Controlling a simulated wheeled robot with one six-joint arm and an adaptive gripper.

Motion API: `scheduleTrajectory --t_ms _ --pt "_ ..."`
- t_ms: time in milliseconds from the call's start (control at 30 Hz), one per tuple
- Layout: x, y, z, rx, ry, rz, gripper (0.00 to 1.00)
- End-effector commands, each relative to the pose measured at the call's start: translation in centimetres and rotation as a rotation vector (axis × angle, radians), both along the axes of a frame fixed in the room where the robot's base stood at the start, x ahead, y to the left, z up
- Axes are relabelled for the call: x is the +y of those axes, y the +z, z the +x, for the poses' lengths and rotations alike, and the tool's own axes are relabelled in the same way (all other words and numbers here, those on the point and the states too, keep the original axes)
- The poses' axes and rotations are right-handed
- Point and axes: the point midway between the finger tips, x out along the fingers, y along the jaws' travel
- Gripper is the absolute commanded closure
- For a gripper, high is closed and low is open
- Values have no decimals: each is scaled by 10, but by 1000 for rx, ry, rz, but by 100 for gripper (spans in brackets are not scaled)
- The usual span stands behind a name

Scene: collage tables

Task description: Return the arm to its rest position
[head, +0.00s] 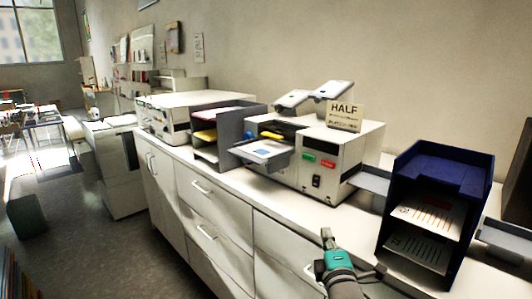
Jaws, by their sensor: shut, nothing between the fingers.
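My arm rises from the bottom edge in the head view, a grey link with a teal joint cover, in front of the white drawers.
A white counter (232,178) with drawers runs along the wall. On it stand a dark blue shelf unit (445,168) with printed sheets, a white machine (345,150) with a HALF sign (344,116), and a grey tray unit (205,150). Open floor (95,250) lies left.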

Motion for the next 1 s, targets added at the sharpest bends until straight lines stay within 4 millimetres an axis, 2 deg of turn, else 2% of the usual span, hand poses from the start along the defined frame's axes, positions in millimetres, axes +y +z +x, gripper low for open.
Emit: scheduleTrajectory --t_ms 367,567,800,1000 --pt "-4 -48 -31 28 11 108 100" --pt "-7 -87 -62 52 17 207 100" --pt "-14 -151 -130 100 21 410 100" --pt "-18 -193 -195 139 17 593 100"
